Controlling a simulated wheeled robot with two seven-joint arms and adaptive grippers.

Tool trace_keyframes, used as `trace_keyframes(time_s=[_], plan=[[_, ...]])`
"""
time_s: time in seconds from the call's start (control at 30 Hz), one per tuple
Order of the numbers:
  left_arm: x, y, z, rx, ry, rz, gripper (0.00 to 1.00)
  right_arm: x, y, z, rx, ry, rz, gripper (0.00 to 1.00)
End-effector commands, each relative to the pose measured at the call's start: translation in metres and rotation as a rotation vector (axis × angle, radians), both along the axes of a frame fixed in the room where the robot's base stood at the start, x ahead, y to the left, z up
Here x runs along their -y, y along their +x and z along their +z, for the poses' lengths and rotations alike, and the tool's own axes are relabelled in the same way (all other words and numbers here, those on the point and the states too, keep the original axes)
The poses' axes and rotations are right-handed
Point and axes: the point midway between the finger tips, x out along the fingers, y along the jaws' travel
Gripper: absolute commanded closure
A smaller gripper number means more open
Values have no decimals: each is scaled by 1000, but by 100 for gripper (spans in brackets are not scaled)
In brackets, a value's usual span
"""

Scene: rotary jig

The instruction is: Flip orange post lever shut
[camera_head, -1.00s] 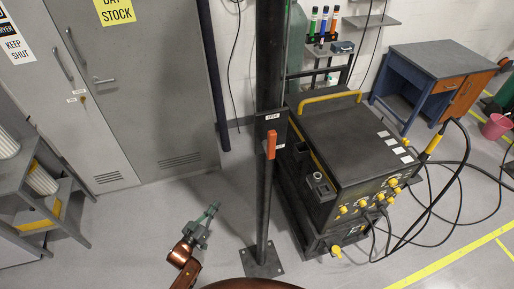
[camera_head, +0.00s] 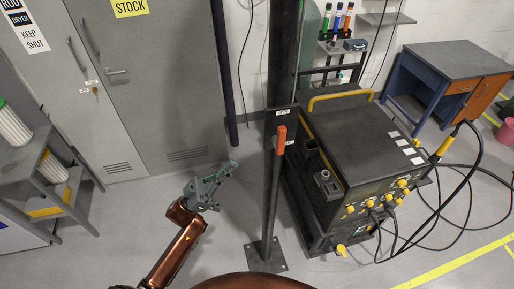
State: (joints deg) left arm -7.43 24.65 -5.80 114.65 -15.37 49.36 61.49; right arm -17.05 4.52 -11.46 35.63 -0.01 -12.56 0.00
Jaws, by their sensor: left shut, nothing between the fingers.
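The orange lever (camera_head: 281,139) is on a dark box on the black post (camera_head: 269,190). It stands upright along the front of the box, below a small white label (camera_head: 282,112) whose text is too small to read surely. My left gripper (camera_head: 228,172) is green-grey on a copper arm, to the left of the post and lower in the picture than the lever. It is shut and empty, apart from the post and the lever. My right gripper is out of view.
A black welding machine (camera_head: 365,140) with yellow knobs and cables stands right of the post. Grey cabinets (camera_head: 150,100) stand behind on the left, with a shelf (camera_head: 50,185) in front. The post's base plate (camera_head: 265,256) is bolted to the floor. Floor left of the post is clear.

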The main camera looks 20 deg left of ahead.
Motion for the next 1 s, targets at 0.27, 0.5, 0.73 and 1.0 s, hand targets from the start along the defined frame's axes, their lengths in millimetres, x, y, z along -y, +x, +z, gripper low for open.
trace_keyframes(time_s=[0.27, 0.5, 0.73, 1.0], plan=[[24, 16, 32, 5, -1, -1, 100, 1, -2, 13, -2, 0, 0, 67], [53, 35, 68, 4, -2, -1, 100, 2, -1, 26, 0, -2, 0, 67], [80, 54, 71, -1, -2, 1, 100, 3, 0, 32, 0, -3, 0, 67], [91, 62, 69, -1, 0, 2, 100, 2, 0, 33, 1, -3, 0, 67]])
